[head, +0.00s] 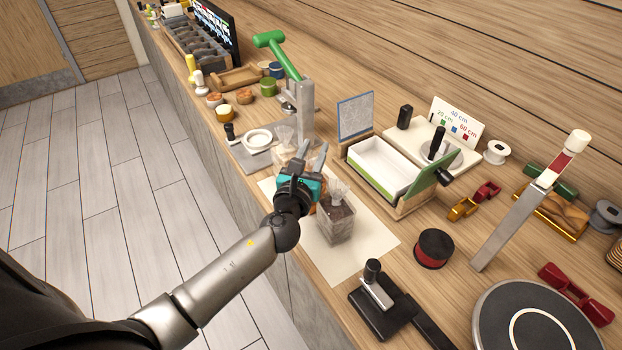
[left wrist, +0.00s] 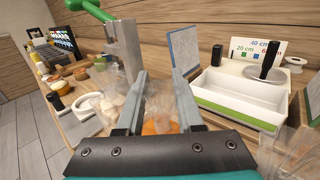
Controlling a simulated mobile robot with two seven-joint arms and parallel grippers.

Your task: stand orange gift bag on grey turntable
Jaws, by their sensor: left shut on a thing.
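My left gripper (head: 311,158) is over the pale mat (head: 380,240) on the bench. In the left wrist view its two fingers (left wrist: 158,85) stand on either side of a clear bag with orange contents, the orange gift bag (left wrist: 156,126), and are shut on it. In the head view that bag is mostly hidden behind the gripper. I cannot tell whether it is clear of the mat. A clear bag with dark contents (head: 336,224) stands just in front of the gripper. The grey turntable (head: 492,318), a dark disc with a white ring, is at the lower right, apart from the gripper and partly cut off. My right gripper is out of view.
A white open box (head: 380,165) stands behind the mat. A black lever tool (head: 380,305) and a dark red-and-black roll (head: 433,248) lie between mat and turntable. A green-handled press (head: 300,100) stands at the back left.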

